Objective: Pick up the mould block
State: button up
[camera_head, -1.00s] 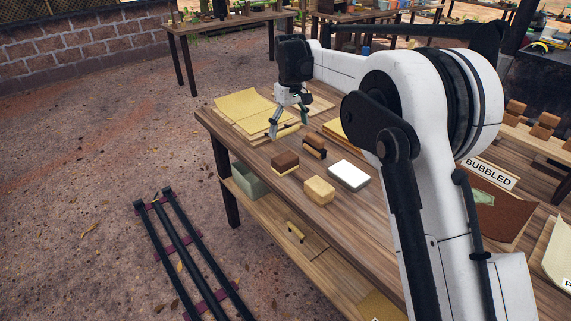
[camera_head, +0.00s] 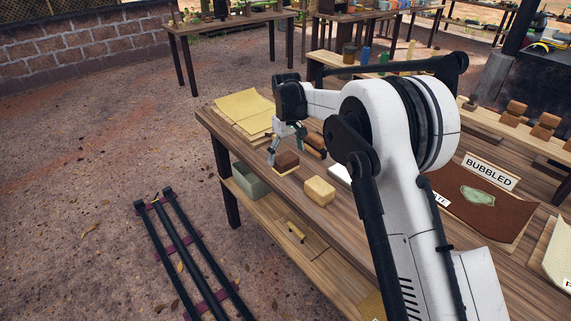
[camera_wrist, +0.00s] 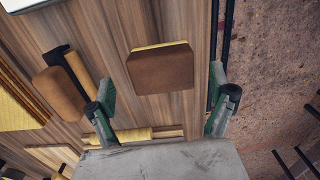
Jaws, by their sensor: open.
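A brown-topped block with a pale yellow lower edge (camera_head: 287,161) lies on the wooden table; in the wrist view its brown face (camera_wrist: 160,68) shows between and just beyond my fingertips. A plain light wood block (camera_head: 319,191) stands nearer the table's front edge. No label shows which of these is the mould block. My gripper (camera_head: 286,146) is open and empty, close to the brown-topped block at its far side. In the wrist view my gripper (camera_wrist: 160,100) has its green-padded fingers apart, one toward each side of that block, with no contact visible.
A brown block with a dark bar (camera_head: 312,144) sits close beside. Yellow sheets (camera_head: 246,109) lie at the table's far left. A white slab (camera_head: 340,173) is partly hidden by my arm. A green bin (camera_head: 250,181) stands on the lower shelf.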

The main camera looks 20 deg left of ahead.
aim_at(285, 157)
jog(key=f, duration=0.4)
jog(key=shift+a, duration=0.2)
jog(key=c, duration=1.4)
jog(key=shift+r, duration=0.45)
jog(key=r, duration=0.2)
jog(key=s+r, duration=0.1)
jog(key=shift+a+r, duration=0.3)
jog(key=shift+r, duration=0.1)
jog(key=s+a+r, duration=0.1)
jog(key=s+r, duration=0.1)
jog(key=s, duration=0.1)
jog(key=s+a+r, duration=0.2)
jog(key=s, duration=0.1)
jog(key=s+a+r, duration=0.1)
jog(key=s+r, duration=0.1)
jog(key=s, duration=0.1)
jog(key=shift+s+a+r, duration=0.15)
jog(key=shift+s+a, duration=0.05)
jog(key=shift+a, duration=0.2)
